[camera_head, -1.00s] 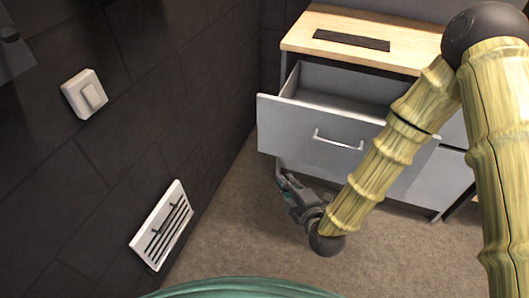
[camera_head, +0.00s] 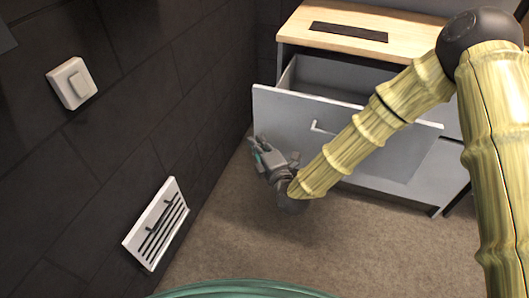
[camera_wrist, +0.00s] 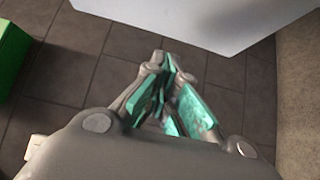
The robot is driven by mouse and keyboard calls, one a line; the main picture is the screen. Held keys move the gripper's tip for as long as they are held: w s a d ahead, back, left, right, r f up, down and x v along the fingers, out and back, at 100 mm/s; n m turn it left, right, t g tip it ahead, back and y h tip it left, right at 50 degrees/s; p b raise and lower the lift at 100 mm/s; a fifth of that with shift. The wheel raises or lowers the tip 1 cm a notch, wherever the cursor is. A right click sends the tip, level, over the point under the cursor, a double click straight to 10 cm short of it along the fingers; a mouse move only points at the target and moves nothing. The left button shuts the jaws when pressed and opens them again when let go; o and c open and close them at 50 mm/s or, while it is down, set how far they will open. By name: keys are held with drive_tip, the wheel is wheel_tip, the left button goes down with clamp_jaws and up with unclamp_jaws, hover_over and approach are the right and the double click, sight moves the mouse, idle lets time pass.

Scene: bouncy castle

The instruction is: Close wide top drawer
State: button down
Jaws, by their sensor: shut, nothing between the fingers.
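The wide top drawer (camera_head: 300,111) of the light grey cabinet is pulled open, and its inside shows behind the front panel. A bar handle (camera_head: 315,127) is on its front, partly hidden by my bamboo-textured arm. My gripper (camera_head: 257,146) is shut and empty, in front of the left part of the drawer front, near its lower left edge. I cannot tell whether it touches the panel. In the wrist view my shut teal-padded fingers (camera_wrist: 165,65) point at the dark tiled wall, with a pale panel (camera_wrist: 190,20), likely the drawer front, beyond them at the top.
The cabinet has a wooden top (camera_head: 400,34) with a dark strip (camera_head: 348,32) on it. A dark tiled wall with a white switch (camera_head: 72,83) and a vent (camera_head: 156,224) stands close on the left. Brown carpet (camera_head: 250,235) is clear in front.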

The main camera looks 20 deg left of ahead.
sight(260, 132)
drive_tip(key=w, duration=0.2)
drive_tip(key=w+a, duration=0.1)
drive_tip(key=w, duration=0.1)
drive_tip(key=shift+w, duration=0.4)
drive_tip(key=shift+w+d, duration=0.1)
drive_tip(key=shift+d, duration=0.05)
